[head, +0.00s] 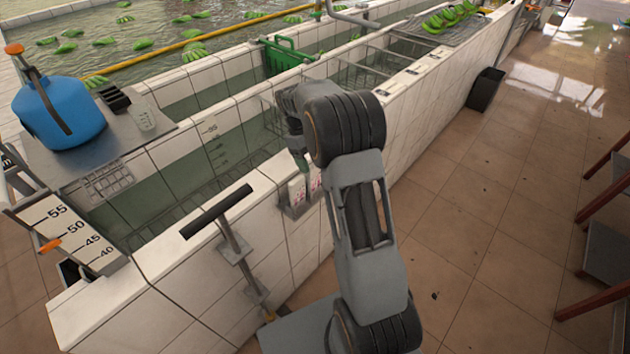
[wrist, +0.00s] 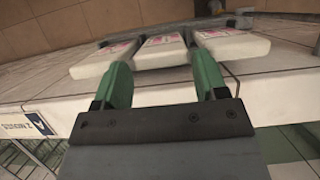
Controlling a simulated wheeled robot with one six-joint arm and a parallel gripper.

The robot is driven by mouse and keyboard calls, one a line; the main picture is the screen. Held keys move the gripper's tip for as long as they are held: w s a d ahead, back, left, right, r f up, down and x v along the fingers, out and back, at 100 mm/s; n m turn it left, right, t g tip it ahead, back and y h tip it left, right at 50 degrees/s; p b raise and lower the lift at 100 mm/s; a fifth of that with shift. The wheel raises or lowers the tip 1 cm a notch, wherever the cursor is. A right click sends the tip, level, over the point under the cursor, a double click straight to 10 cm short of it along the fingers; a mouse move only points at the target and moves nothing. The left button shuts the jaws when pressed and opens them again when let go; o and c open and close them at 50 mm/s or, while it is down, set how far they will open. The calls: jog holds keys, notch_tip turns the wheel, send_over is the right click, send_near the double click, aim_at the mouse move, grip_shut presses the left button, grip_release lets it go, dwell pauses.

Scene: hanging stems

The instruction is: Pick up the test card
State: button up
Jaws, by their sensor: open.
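Several white cards with pink print stand side by side in a metal holder on the tank wall. In the wrist view I see a left card (wrist: 98,62), a middle card (wrist: 162,46) and a right card (wrist: 236,46). My gripper (wrist: 161,70) is open, its two green fingers apart. The left finger is by the gap between the left and middle cards, the right finger by the gap between the middle and right cards. I cannot tell whether they touch. In the head view my gripper (head: 301,164) points down just above the cards (head: 296,188), partly hidden by my arm.
The tiled tank wall (head: 285,250) runs beside me, with water behind it. A T-handled tool (head: 230,235) stands against it to the left. A blue jug (head: 60,112) sits on a metal shelf. The tiled floor on the right is mostly clear.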

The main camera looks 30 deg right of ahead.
aim_at(314, 177)
jog(key=shift+p+x, duration=0.45)
jog(key=shift+x, duration=2.2)
jog(key=shift+a, duration=0.1)
jog(key=c, duration=0.5)
